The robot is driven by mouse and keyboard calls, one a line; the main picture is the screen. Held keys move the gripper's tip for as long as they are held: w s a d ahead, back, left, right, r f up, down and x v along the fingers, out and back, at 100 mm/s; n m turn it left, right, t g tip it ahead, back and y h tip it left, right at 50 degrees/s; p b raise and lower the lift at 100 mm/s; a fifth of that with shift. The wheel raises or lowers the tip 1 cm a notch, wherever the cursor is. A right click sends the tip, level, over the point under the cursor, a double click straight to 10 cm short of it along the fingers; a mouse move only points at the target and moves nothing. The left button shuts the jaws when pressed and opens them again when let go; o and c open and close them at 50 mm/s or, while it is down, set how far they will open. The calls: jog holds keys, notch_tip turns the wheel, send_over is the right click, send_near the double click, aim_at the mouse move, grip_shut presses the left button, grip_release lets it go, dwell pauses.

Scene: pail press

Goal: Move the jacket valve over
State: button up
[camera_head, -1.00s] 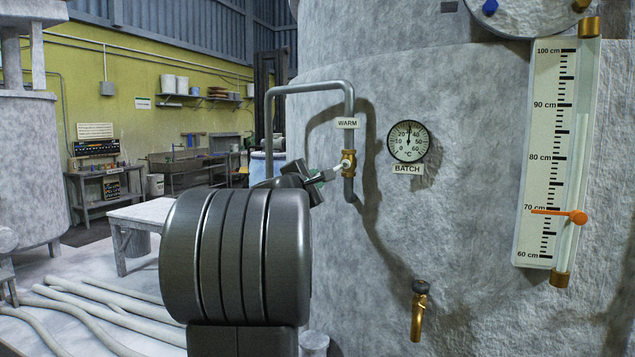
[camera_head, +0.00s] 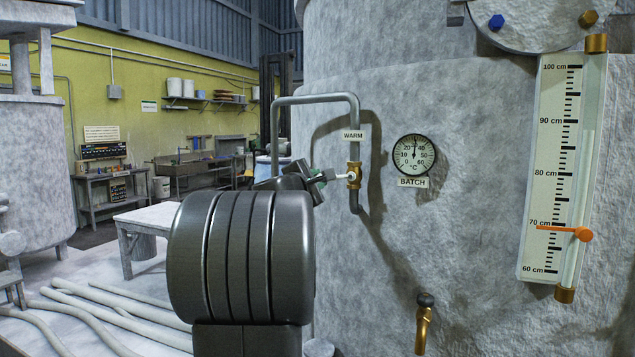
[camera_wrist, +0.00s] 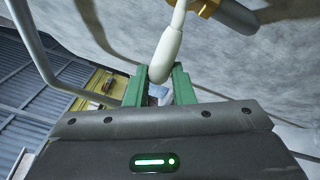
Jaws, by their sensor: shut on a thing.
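The jacket valve is a brass body (camera_head: 354,175) on a grey pipe beside the large frosted tank, below a WARM label. Its short white lever (camera_head: 343,177) points left, almost level. My gripper (camera_head: 329,176) is at the lever's free end, shut on it. In the wrist view the lever's rounded white tip (camera_wrist: 166,55) sits between the green fingers of my gripper (camera_wrist: 160,82), and the brass body (camera_wrist: 208,7) shows at the top edge. My dark wrist partly hides the fingers in the head view.
The BATCH dial (camera_head: 414,154) is right of the valve, its needle near upright. A brass tap (camera_head: 424,325) juts out below. A level gauge (camera_head: 553,170) with an orange pointer (camera_head: 582,234) is at the right. Hoses (camera_head: 100,310) lie on the floor at left.

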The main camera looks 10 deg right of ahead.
jog(key=shift+r, duration=0.2)
jog(key=shift+r, duration=0.3)
jog(key=o, duration=0.9)
jog(key=shift+s, duration=0.1)
jog(key=shift+c, duration=0.2)
jog(key=shift+f, duration=0.1)
jog(key=b+v, duration=0.2)
jog(key=v, duration=1.1)
jog(key=shift+s+a, duration=0.25)
jog(key=shift+s, duration=0.05)
